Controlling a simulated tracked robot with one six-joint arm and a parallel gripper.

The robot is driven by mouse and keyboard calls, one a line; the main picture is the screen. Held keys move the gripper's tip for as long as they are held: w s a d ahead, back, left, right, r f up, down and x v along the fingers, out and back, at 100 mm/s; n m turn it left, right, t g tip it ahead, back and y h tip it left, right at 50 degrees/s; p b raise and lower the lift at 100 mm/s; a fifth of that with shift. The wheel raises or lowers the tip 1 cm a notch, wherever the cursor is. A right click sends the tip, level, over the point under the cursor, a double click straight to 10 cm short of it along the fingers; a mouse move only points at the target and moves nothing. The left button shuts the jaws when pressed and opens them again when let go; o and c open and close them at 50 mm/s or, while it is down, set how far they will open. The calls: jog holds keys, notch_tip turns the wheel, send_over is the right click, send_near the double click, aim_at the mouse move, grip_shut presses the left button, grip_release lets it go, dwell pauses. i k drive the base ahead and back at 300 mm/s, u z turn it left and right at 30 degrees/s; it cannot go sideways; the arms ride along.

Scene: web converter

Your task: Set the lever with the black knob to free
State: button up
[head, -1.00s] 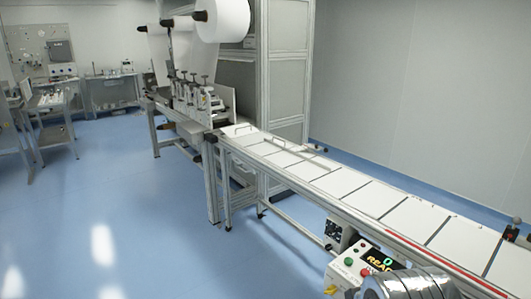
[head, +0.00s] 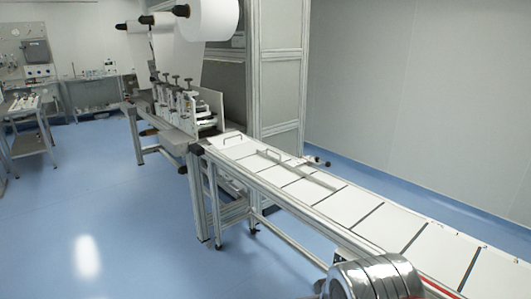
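I cannot pick out for certain a lever with a black knob. A small rod with dark ends (head: 318,161) sticks out at the far side of the conveyor, too small to tell what it is. Several dark-topped posts (head: 175,84) stand on the roller unit at the conveyor's far end; their details are too small to read. My gripper is not in view. Only a silver, rounded part of my own arm shows at the bottom edge, in front of the conveyor's near side.
A long conveyor (head: 400,226) with white panels runs from the roller unit (head: 190,112) to the lower right. A large white roll (head: 212,18) hangs above. Benches (head: 25,106) stand at the back left. The blue floor (head: 110,205) left of the conveyor is clear.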

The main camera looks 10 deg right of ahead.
aim_at(327, 164)
jog(key=z, duration=0.05)
jog(key=i, duration=2.6)
jog(key=z, duration=0.25)
